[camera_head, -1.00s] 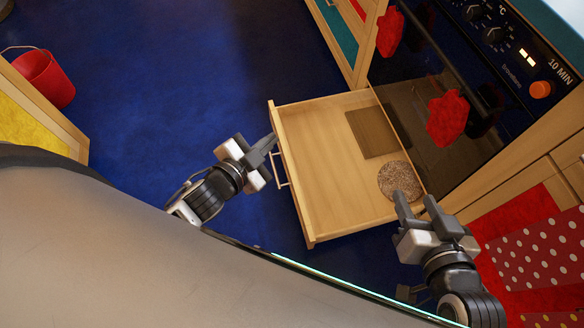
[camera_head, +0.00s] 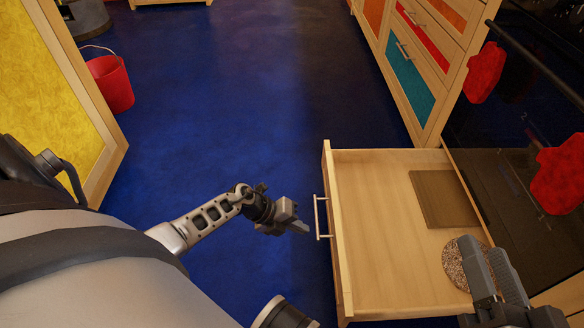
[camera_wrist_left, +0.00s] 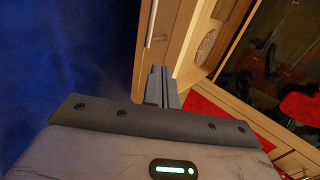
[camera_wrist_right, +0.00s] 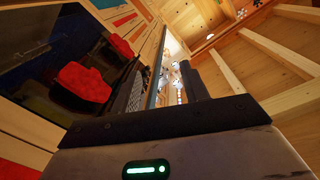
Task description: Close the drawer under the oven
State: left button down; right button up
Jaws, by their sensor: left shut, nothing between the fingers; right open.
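The wooden drawer (camera_head: 385,270) under the oven (camera_head: 500,170) stands pulled out in the head view. Its front panel (camera_head: 337,240) faces left and carries a metal bar handle (camera_head: 328,215). Inside lie a brown board (camera_head: 443,198) and a round speckled mat (camera_head: 455,262), partly covered by my right gripper. My left gripper (camera_head: 303,227) is shut and empty, just left of the handle with a small gap. The left wrist view shows its closed fingers (camera_wrist_left: 160,85) beside the drawer front (camera_wrist_left: 180,35). My right gripper (camera_head: 490,265) is open over the drawer's near right part.
Cabinets with coloured fronts (camera_head: 412,90) stand beyond the drawer. Red mitts (camera_head: 560,175) hang at the oven front. A red bucket (camera_head: 112,85) and a yellow-panelled cabinet (camera_head: 85,150) are on the left. The blue floor (camera_head: 230,110) between is clear.

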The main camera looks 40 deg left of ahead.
aim_at(335, 237)
pick_arm(q)
jog(key=w+d+f, duration=0.1)
jog(key=w+d+f+b, duration=0.1)
jog(key=d, duration=0.1)
jog(key=w+d+f+b, duration=0.1)
jog(key=d, duration=0.1)
jog(key=shift+w, duration=0.4)
jog(key=shift+w+d+b, duration=0.25)
jog(key=shift+d+b, duration=0.1)
pick_arm(e)
notch_tip(335, 237, up, 6)
jog(key=w+n+t+y, duration=0.2)
jog(key=n+t, duration=0.1)
jog(key=n, duration=0.2)
jog(key=shift+d+r+t, duration=0.2)
jog(key=shift+d+t, duration=0.2)
jog(key=shift+d, duration=0.05)
jog(key=shift+w, duration=0.1)
